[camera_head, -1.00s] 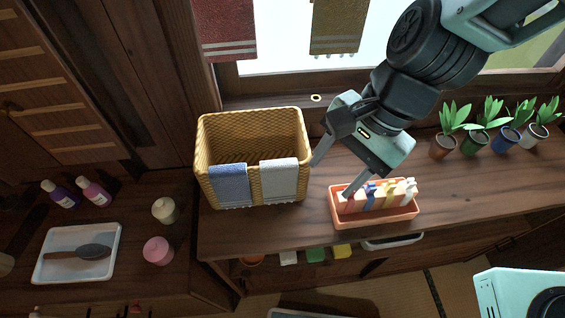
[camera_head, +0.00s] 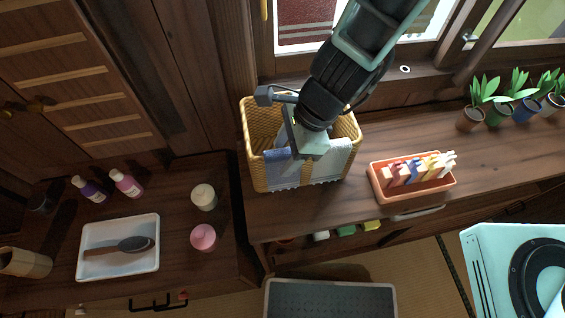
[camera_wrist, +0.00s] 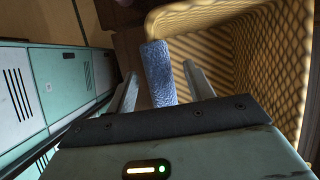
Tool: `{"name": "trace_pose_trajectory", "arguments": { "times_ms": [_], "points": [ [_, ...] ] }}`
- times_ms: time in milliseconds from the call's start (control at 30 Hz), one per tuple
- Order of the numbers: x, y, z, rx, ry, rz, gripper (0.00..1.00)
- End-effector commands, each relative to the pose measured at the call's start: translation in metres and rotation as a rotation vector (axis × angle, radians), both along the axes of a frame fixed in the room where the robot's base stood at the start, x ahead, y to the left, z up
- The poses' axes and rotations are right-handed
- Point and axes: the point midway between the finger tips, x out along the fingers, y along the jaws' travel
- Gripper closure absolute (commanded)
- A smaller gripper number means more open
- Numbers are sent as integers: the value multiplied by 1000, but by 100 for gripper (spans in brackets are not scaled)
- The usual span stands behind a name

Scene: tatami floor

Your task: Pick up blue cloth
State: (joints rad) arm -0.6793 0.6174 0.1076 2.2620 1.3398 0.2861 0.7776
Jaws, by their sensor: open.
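The blue cloth (camera_head: 279,171) hangs over the front rim of the wicker basket (camera_head: 247,122), at its left side. In the wrist view the blue cloth (camera_wrist: 158,72) shows upright between the two fingers. My gripper (camera_wrist: 163,82) is open, with one finger on each side of the cloth and a gap on both sides. In the head view my gripper (camera_head: 292,150) is over the basket's front rim, partly covering the cloth's top. A pale cloth (camera_head: 338,160) hangs on the same rim, to the right.
An orange tray of clothespins (camera_head: 412,180) stands right of the basket. Potted plants (camera_head: 497,113) line the counter's right.

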Motion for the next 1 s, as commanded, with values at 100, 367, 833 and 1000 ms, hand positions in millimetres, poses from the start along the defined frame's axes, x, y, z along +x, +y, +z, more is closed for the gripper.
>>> {"name": "trace_pose_trajectory", "arguments": {
  "times_ms": [100,367,833,1000],
  "points": [
    [-3,7,-21,-2,2,1,47],
    [-4,14,-34,0,0,3,47],
    [-4,14,-33,0,0,2,95],
    [-4,14,-32,0,0,2,95]
  ]
}}
